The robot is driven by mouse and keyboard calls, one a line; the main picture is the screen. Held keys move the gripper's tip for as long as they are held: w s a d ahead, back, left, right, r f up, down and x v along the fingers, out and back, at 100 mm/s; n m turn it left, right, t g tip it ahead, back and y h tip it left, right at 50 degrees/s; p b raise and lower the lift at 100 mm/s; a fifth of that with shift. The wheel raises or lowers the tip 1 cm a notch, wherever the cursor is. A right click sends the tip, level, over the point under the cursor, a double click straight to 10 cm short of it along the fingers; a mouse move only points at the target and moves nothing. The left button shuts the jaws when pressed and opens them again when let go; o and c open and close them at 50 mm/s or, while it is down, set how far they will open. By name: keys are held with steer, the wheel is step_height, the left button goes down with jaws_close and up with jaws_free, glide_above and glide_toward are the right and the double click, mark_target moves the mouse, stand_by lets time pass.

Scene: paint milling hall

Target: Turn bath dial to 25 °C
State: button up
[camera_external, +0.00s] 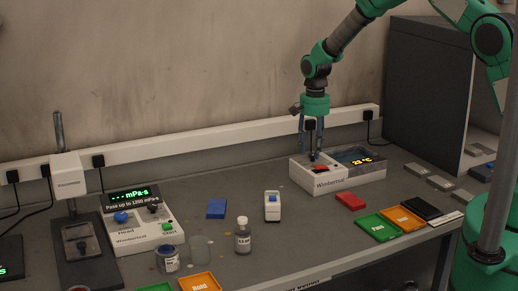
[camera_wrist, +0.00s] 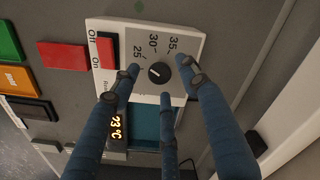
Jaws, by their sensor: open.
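The white bath unit (camera_external: 337,180) stands at the back right of the bench, and its display (camera_external: 361,161) reads 23 °C. In the wrist view its top panel (camera_wrist: 150,37) carries a round black dial (camera_wrist: 158,73) with marks 25, 30 and 35 around it. The dial's exact setting is too small to tell. My gripper (camera_wrist: 162,77) is open, its three blue fingers spread around the dial from above; contact cannot be told. In the external view my gripper (camera_external: 312,150) points down over the unit's left part, and the dial is not clearly visible there.
A red rocker switch (camera_wrist: 105,50) marked Off and On lies beside the dial. A red block (camera_external: 350,201), green tray (camera_external: 377,227) and orange tray (camera_external: 403,217) lie in front of the bath. A white power strip (camera_external: 230,142) runs along the wall behind.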

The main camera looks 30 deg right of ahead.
mark_target(313, 154)
step_height(313, 154, up, 11)
stand_by(0.5)
stand_by(0.3)
steer(key=shift+r, duration=0.15)
steer(key=s+d+r+n+t+b, duration=0.1)
steer(key=s+d+r+n+b, duration=0.1)
steer(key=s+d+r, duration=0.55)
steer(key=s+d+r+n+t+b, duration=0.2)
steer(key=s+r, duration=0.9)
steer(key=r, duration=0.1)
steer(key=s+d+n+t+b, duration=0.1)
steer(key=s+d+n+b, duration=0.1)
steer(key=s, duration=1.1)
steer(key=s+d+n+t+b, duration=0.1)
steer(key=s+d, duration=0.3)
steer(key=s, duration=1)
steer(key=shift+s+f+n+t+b, duration=0.15)
steer(key=shift+f+n+t+b, duration=0.15)
steer(key=shift+f+n+b, duration=0.15)
